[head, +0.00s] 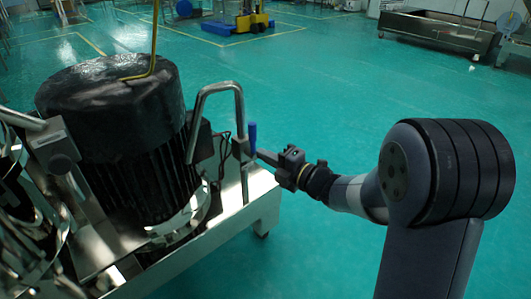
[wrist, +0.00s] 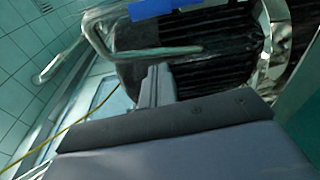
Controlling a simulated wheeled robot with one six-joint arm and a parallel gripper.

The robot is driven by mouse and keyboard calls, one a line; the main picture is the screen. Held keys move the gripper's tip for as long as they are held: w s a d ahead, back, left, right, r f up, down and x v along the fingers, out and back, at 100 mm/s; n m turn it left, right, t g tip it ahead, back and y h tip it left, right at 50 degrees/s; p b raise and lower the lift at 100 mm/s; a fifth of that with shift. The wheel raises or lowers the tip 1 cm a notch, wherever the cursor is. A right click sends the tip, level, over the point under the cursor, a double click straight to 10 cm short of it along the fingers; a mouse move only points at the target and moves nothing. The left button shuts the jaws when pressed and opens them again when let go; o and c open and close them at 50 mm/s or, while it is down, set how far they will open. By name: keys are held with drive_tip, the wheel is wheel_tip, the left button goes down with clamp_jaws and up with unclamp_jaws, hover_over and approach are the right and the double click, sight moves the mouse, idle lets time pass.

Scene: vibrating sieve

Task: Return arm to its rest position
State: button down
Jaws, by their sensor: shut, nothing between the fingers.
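My arm reaches in from the right of the head view, and my gripper (head: 268,158) points left, close to a small blue-handled lever (head: 252,138) on the machine. The fingers are shut and empty. In the wrist view the closed fingers of my gripper (wrist: 157,85) point toward a bent metal bar (wrist: 110,50) and the dark ribbed motor (wrist: 225,50). A blue piece (wrist: 165,7) shows at the top edge there. Whether the fingertips touch the lever or bar cannot be told.
The large black motor (head: 115,110) sits on a pale metal frame (head: 225,215) at the left. A curved metal handle (head: 200,110) rises beside it. Green floor (head: 340,95) is open behind my arm. A yellow-and-blue cart (head: 240,24) and a metal trough (head: 435,32) stand far back.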

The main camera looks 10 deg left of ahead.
drive_tip(key=b+x, duration=0.2)
drive_tip(key=x, duration=0.7)
wheel_tip(320, 180, down, 6)
drive_tip(key=s+a+n+h+b, duration=0.1)
drive_tip(key=s+n, duration=0.1)
drive_tip(key=n, duration=0.7)
drive_tip(key=shift+a+n+h+b, duration=0.3)
drive_tip(key=shift+a+b, duration=0.05)
drive_tip(key=shift+a, duration=0.05)
drive_tip(key=shift+r, duration=0.15)
